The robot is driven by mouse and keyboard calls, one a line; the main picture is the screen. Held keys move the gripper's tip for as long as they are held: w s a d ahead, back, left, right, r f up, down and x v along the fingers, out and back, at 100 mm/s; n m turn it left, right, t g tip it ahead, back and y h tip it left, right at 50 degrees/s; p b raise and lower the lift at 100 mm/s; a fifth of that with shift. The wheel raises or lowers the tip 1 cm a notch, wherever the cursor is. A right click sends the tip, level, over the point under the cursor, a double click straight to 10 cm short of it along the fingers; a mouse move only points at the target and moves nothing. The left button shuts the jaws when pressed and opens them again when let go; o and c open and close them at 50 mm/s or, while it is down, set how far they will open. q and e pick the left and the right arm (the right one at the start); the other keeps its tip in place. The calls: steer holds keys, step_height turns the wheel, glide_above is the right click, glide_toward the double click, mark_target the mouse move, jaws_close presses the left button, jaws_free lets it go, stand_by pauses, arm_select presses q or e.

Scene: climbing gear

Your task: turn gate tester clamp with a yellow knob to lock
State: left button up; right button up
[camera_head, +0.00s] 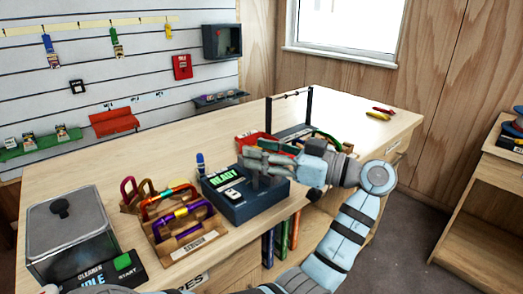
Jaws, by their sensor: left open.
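The gate tester (256,205) is a dark blue box in the middle of the table, with a lit green READY display (223,176) and a white part on its top. My left gripper (251,160) is above the tester's back right part, its fingers open and pointing left. The gripper covers that part of the tester, so I cannot make out the clamp or its yellow knob. I cannot tell whether the fingers touch anything. My right gripper is not in view.
Left of the tester stand wooden racks (190,243) with colored carabiners. A cleaner (70,235) with a grey tank is at the far left. The table's back right is mostly clear.

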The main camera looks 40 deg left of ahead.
arm_select(q)
steer(key=v, duration=0.7)
steer(key=shift+d, duration=0.2)
steer(key=shift+a, duration=0.1)
